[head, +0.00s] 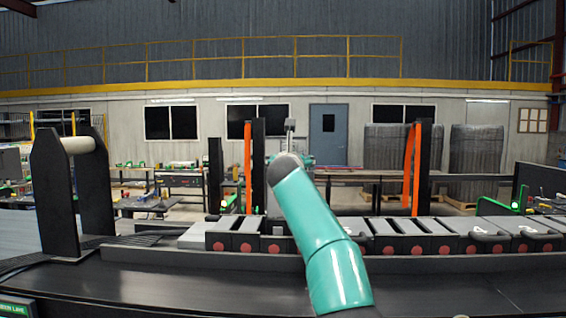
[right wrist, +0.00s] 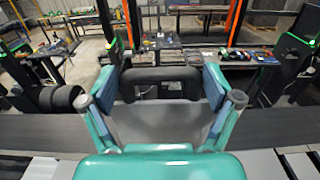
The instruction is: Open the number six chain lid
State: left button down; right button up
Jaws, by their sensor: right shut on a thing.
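A row of dark chain links with grey lids (head: 383,227) runs across the head view. White numbers 4 and 3 show on lids at the right; I cannot read a six. My right arm reaches up over the row and hides the lids behind it. In the right wrist view my right gripper (right wrist: 160,84) is shut on a black lid handle (right wrist: 160,74), with a finger at each end of it. A grey surface shows below the handle; I cannot tell whether it is the lid. My left gripper is not in view.
Black uprights with orange strips (head: 411,165) stand behind the row. A black two-plate stand with a pale roller (head: 77,145) is at the left. Dark conveyor surface (head: 150,285) lies clear in front. Further black handles (head: 487,237) stick up at the right.

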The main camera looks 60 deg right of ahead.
jog(key=shift+w+r, duration=0.1)
jog(key=shift+r, duration=0.05)
jog(key=o, duration=1.3)
jog(key=shift+o, duration=0.5)
jog(key=shift+w+a, duration=0.1)
jog(key=shift+w, duration=0.05)
jog(key=v, duration=1.2)
